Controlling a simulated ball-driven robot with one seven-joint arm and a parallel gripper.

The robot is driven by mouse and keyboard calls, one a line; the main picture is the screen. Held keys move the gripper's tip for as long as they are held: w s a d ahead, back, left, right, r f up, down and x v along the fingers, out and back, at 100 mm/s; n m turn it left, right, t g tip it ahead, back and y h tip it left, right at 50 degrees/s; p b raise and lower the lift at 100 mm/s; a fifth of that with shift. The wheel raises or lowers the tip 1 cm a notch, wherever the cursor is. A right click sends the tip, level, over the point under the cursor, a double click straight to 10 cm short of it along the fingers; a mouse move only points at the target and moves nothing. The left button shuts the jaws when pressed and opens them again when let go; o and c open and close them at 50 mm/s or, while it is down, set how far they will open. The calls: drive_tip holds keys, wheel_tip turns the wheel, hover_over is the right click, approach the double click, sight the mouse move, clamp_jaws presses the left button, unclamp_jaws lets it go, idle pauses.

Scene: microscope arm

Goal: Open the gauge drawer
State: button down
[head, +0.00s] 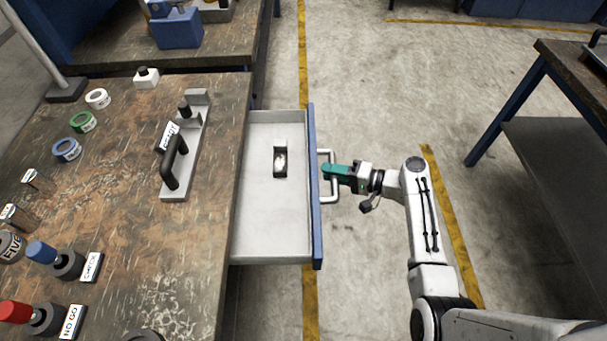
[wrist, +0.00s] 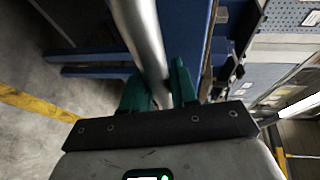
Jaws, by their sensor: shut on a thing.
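The gauge drawer (head: 270,235) is a light grey tray with a blue front (head: 315,225), and it stands pulled out from the right side of the wooden workbench. A small dark and silver object (head: 280,162) lies inside it. A silver bar handle (head: 333,192) sits on the drawer's outer face. My gripper (head: 328,170) has teal fingers and is shut on the handle from the right. In the wrist view the handle bar (wrist: 143,40) runs between the two teal fingers (wrist: 158,88).
The workbench (head: 200,255) holds a grey fixture with a black handle (head: 174,162), tape rolls (head: 82,122) and gauges with blue (head: 40,252) and red (head: 14,311) ends. Open floor (head: 370,80) lies right of the drawer. Another table (head: 560,145) stands at the far right.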

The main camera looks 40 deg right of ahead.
drive_tip(key=s+d+b, duration=0.1)
drive_tip(key=s+d, duration=0.5)
drive_tip(key=d, duration=0.2)
drive_tip(key=shift+b, duration=0.35)
drive_tip(key=shift+f, duration=0.1)
drive_tip(key=c, duration=1)
unclamp_jaws()
drive_tip(key=shift+d, duration=0.1)
drive_tip(key=v, duration=1)
drive_tip(key=shift+s+d+b, duration=0.2)
drive_tip(key=shift+s+b, duration=0.1)
drive_tip(key=shift+b, duration=0.05)
